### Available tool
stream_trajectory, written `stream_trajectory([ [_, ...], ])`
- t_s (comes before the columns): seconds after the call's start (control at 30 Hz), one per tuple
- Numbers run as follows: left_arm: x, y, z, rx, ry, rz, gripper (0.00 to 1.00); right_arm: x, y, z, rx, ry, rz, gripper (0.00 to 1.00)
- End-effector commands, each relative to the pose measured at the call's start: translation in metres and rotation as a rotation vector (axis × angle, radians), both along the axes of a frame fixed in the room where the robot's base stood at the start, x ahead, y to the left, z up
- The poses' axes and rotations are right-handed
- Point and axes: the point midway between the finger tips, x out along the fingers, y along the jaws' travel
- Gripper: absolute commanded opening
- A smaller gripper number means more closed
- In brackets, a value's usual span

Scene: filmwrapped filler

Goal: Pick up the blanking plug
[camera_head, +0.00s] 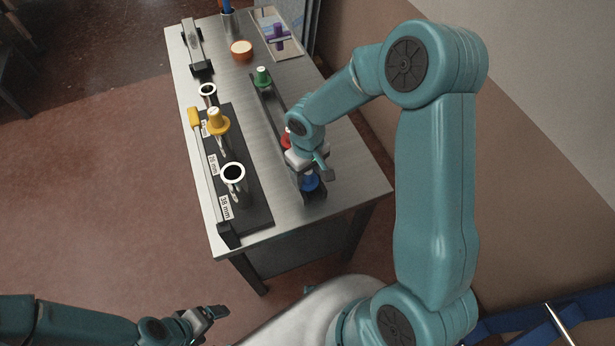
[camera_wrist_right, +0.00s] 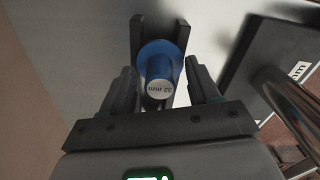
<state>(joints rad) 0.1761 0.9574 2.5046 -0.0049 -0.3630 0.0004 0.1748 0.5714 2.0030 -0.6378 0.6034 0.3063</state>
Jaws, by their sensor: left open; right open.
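A blue plug (camera_head: 309,181) stands in the near end of a dark rack (camera_head: 271,104). In the right wrist view, the blue plug (camera_wrist_right: 160,70) reads "32 mm" on its end. My right gripper (camera_head: 316,166) is open above it; in its wrist view the jaws (camera_wrist_right: 161,84) are on either side of the plug, with gaps. A red plug (camera_head: 286,141), mostly hidden by my right wrist, and a green plug (camera_head: 263,77) are farther along the rack. A yellow plug (camera_head: 218,121) sits on a tube. My left gripper (camera_head: 216,312) is open and empty, away from the table.
A dark base with labels (camera_head: 257,213) holds upright metal tubes with open tops (camera_head: 233,172). An orange bowl (camera_head: 241,48), a blue-handled holder (camera_head: 228,8) and a tray with a purple item (camera_head: 278,33) are at the back. The table's right side (camera_head: 352,185) is bare.

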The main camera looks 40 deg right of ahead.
Motion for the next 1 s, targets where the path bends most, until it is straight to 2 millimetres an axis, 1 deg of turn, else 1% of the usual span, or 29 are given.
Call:
stream_trajectory([
  [0.07, 0.000, 0.000, 0.000, 0.000, 0.000, 0.000, 0.85, 0.001, 0.000, -0.004, 0.001, -0.002, -0.001, 0.61],
  [0.27, 0.000, 0.000, 0.000, 0.000, 0.000, 0.000, 0.85, 0.001, 0.000, -0.004, 0.000, -0.002, -0.001, 0.61],
  [0.3, 0.000, 0.000, 0.000, 0.000, 0.000, 0.000, 0.85, 0.001, 0.000, -0.004, 0.000, -0.002, -0.001, 0.48],
  [0.37, 0.000, 0.000, 0.000, 0.000, 0.000, 0.000, 0.85, 0.001, 0.000, -0.004, 0.000, -0.002, -0.001, 0.28],
  [0.4, 0.000, 0.000, 0.000, 0.000, 0.000, 0.000, 0.85, 0.001, 0.000, -0.004, 0.000, -0.002, -0.001, 0.15],
  [0.43, 0.000, 0.000, 0.000, 0.000, 0.000, 0.000, 0.85, 0.001, 0.000, -0.004, 0.000, -0.002, -0.001, 0.05],
  [0.47, 0.000, 0.000, 0.000, 0.000, 0.000, 0.000, 0.85, 0.001, 0.000, -0.004, 0.000, -0.002, -0.001, 0.00],
  [0.8, 0.000, 0.000, 0.000, 0.000, 0.000, 0.000, 0.85, 0.001, 0.000, -0.001, -0.001, -0.003, -0.001, 0.00],
  [0.93, 0.000, 0.000, 0.001, 0.000, 0.000, 0.000, 0.85, 0.002, -0.001, 0.011, -0.002, -0.005, -0.002, 0.00],
  [1.0, 0.000, 0.000, 0.002, 0.000, 0.000, 0.000, 0.85, 0.002, -0.001, 0.023, -0.002, -0.006, -0.001, 0.00],
])
